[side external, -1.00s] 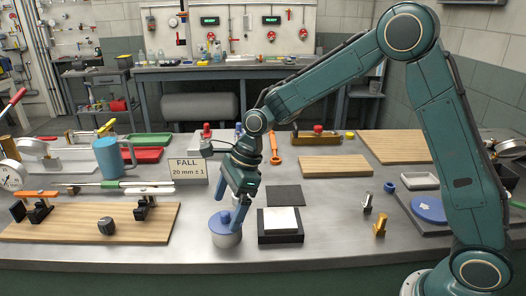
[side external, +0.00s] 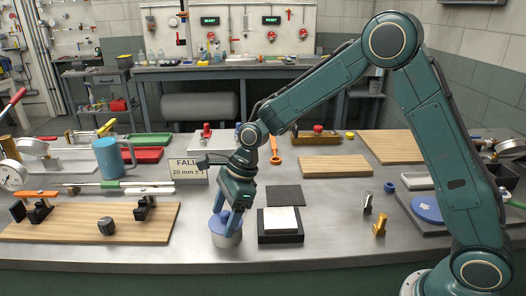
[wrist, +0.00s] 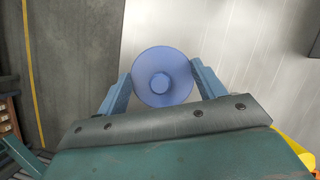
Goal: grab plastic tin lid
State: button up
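A light tin (side external: 226,240) with a blue plastic lid (side external: 221,223) stands upright at the front of the bench. In the wrist view the round blue lid (wrist: 162,88) with its central knob lies between the two blue fingers. My gripper (side external: 227,214) points down over the tin, its fingers spread on either side of the lid. In the wrist view my gripper (wrist: 162,70) has its fingertips close to the lid's edges; I cannot tell whether they touch it. The lid still sits on the tin.
A black block with a white top (side external: 281,220) stands just right of the tin. A wooden board (side external: 60,225) with clamps is to the left. A sign (side external: 186,169) and a blue mug (side external: 108,157) stand behind. Small brass and grey fittings (side external: 379,226) stand to the right.

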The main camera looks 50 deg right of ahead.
aim_at(225, 212)
jog(key=shift+c, duration=1.2)
jog(key=shift+r, duration=0.1)
notch_tip(225, 212, up, 20)
dwell(0.3)
